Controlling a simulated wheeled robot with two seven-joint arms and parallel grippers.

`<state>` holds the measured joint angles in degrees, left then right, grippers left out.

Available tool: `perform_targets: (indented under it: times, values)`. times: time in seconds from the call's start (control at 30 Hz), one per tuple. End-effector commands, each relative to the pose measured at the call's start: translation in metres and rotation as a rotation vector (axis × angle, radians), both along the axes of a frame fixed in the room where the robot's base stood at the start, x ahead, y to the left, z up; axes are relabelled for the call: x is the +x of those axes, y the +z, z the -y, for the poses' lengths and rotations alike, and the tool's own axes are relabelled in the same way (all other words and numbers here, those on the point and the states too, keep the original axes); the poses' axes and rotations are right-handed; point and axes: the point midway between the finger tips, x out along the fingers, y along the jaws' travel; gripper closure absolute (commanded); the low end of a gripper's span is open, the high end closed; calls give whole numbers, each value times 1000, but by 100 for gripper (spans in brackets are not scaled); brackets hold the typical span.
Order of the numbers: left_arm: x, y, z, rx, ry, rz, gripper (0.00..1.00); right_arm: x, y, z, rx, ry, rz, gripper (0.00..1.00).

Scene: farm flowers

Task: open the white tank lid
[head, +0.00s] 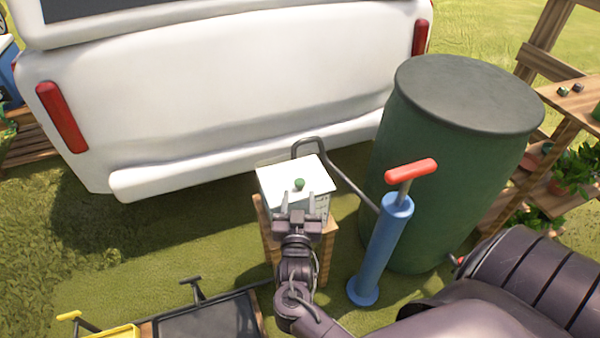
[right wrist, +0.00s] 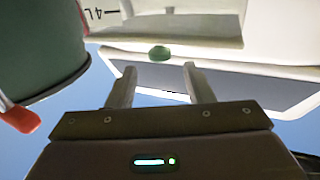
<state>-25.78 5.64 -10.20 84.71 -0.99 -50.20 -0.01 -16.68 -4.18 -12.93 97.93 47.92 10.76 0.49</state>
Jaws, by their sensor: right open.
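The white tank (head: 312,208) stands on a small wooden stool, with its white lid (head: 279,179) lying flat on top. A small green knob (head: 299,184) sits on the lid; it also shows in the right wrist view (right wrist: 160,53), just beyond the fingertips. The tank wall (right wrist: 148,16) there carries a "4L" mark. My right gripper (head: 299,200) is open and empty at the near side of the lid, fingers pointing toward the knob. In the right wrist view its fingers (right wrist: 156,80) stand apart, with the knob roughly between their lines. My left gripper is not in view.
A blue pump (head: 382,250) with a red handle (head: 411,171) stands close right of the tank, before a large green barrel (head: 440,160). A white vehicle (head: 230,90) is behind. A dark cart (head: 210,320) lies at lower left. Wooden shelves with plants are at right.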

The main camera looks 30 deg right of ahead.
Motion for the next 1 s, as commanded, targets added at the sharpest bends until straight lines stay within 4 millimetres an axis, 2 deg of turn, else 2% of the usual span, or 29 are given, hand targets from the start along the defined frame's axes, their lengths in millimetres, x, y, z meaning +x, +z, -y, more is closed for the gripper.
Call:
perform_targets:
  times: [0.2, 0.4, 0.77, 1.0]
  values:
    - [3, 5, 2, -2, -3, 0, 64, 30, 0, 22, -3, 1, 2, 53]
    - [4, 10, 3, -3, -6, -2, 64, 49, 0, 35, -1, 2, -1, 53]
    - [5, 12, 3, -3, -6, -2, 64, 53, -1, 39, 0, 2, -2, 53]
    - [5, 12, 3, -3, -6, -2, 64, 53, -1, 38, 0, 2, -2, 85]
